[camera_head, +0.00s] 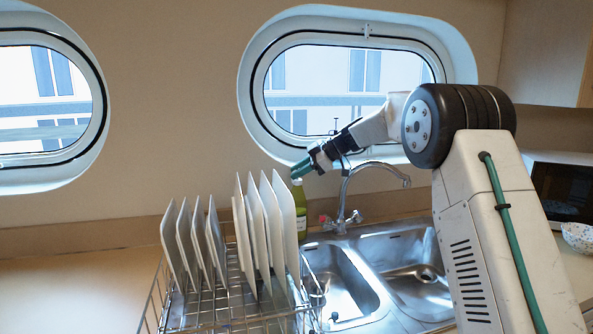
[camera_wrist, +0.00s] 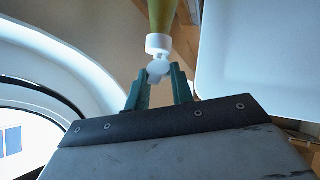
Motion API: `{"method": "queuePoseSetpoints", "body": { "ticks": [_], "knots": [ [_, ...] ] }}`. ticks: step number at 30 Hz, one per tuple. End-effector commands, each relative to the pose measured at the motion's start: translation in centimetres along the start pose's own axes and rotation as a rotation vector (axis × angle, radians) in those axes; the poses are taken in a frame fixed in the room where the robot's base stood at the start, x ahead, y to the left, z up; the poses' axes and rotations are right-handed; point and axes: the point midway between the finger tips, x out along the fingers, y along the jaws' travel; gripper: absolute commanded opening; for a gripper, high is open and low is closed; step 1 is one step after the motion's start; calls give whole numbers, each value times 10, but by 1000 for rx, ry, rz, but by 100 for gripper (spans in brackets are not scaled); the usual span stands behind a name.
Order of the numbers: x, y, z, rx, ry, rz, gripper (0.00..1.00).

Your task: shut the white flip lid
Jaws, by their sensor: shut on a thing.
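A yellow-green bottle (camera_head: 302,222) stands upright behind the plates, by the sink. The wrist view shows the bottle (camera_wrist: 161,14) from its top end, with a white cap (camera_wrist: 158,43) and the white flip lid (camera_wrist: 157,68) standing out from the cap, open. My gripper (camera_wrist: 159,74) has its green fingers on either side of the lid and is shut on it. In the head view my gripper (camera_head: 300,168) is at the bottle's top, and the lid is too small to make out there.
A wire dish rack (camera_head: 225,318) with several upright white plates (camera_head: 284,215) stands just in front of the bottle. A tap (camera_head: 345,195) and a double steel sink (camera_head: 340,285) are to the right. The wall with oval portholes is behind.

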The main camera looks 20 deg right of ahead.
Motion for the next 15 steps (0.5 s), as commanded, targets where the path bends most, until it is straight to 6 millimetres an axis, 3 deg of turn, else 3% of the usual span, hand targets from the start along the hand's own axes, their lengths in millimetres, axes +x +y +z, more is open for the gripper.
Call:
{"method": "queuePoseSetpoints", "body": {
  "ticks": [15],
  "knots": [
    [-1,-1,10,90,218,21,0]
  ]
}}
